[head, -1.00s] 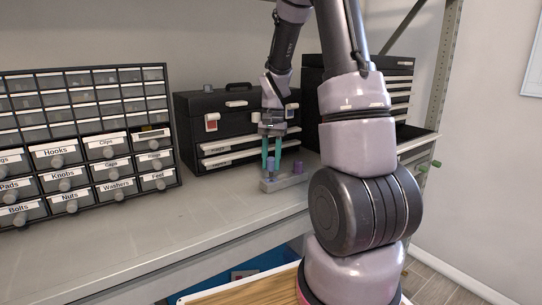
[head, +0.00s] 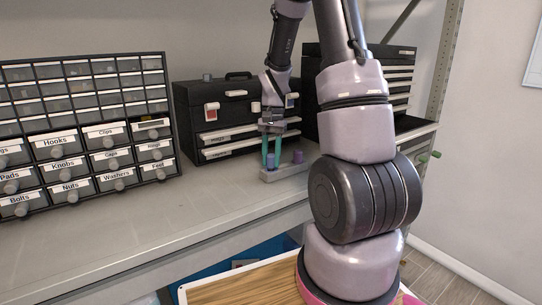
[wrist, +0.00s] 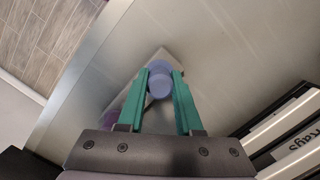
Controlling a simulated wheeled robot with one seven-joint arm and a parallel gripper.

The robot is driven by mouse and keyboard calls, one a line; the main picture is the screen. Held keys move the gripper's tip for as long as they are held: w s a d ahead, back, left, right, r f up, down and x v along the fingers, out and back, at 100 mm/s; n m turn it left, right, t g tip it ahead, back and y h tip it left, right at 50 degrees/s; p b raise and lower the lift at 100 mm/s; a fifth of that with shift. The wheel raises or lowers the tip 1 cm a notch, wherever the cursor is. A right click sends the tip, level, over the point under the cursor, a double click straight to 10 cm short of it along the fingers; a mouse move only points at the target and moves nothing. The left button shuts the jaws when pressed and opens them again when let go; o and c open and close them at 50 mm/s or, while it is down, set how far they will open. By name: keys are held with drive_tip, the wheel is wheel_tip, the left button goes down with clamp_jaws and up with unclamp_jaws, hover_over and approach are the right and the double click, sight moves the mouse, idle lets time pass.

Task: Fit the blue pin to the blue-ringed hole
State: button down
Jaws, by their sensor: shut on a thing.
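The blue pin (wrist: 160,80) is between the teal fingertips of my gripper (wrist: 160,88) in the wrist view, seen from above with its round top toward the camera. In the head view my gripper (head: 270,158) points down and is shut on the blue pin (head: 270,160) at the left part of a grey block (head: 287,174). The block also shows below the pin in the wrist view. The blue-ringed hole cannot be made out, so I cannot tell whether the pin's lower end is in it.
A purple pin (head: 298,156) stands upright on the block, right of my gripper. A black toolbox (head: 220,118) stands close behind. A labelled drawer cabinet (head: 85,140) is at the left. The bench top (head: 190,205) in front is clear.

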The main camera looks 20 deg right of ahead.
drive_tip(key=shift+f, duration=0.6)
drive_tip(key=c, duration=0.5)
unclamp_jaws()
wheel_tip(320, 180, up, 11)
drive_tip(key=w+d, duration=0.1)
drive_tip(key=shift+f, duration=0.15)
drive_tip(key=shift+w, duration=0.1)
